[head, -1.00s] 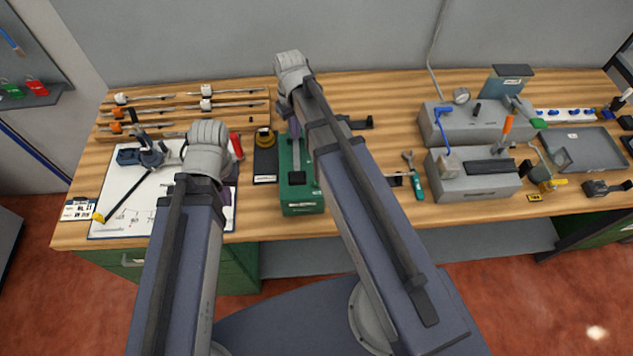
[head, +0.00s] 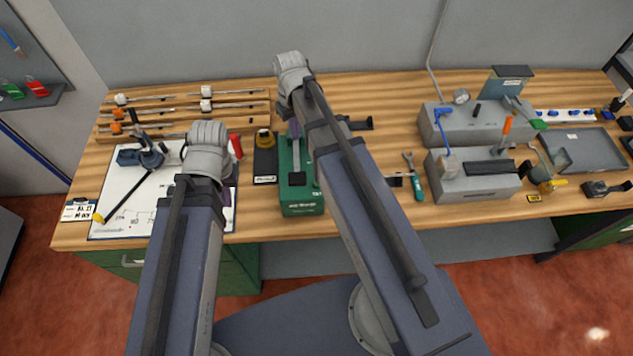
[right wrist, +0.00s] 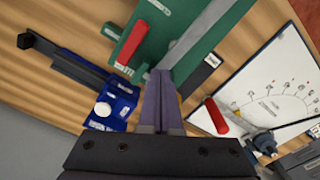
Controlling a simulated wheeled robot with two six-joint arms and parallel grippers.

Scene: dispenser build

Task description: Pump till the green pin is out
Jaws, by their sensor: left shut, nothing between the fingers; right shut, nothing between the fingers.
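A green box-shaped device (head: 301,203) stands on the bench, with a grey bar along its top and a black pad near the front. In the right wrist view the green body (right wrist: 222,49) shows the grey bar (right wrist: 196,38) and a red block (right wrist: 132,42). My right gripper (right wrist: 159,75) is shut and empty, its fingertips at the green body's edge; I cannot tell whether they touch. In the head view my right gripper (head: 294,128) is mostly hidden by its arm. My left gripper (head: 228,194) is shut and empty over the white dial sheet, largely behind its wrist. I cannot make out a green pin.
The white dial sheet (head: 120,215) lies left of the green device. Grey machines (head: 473,184) stand to the right.

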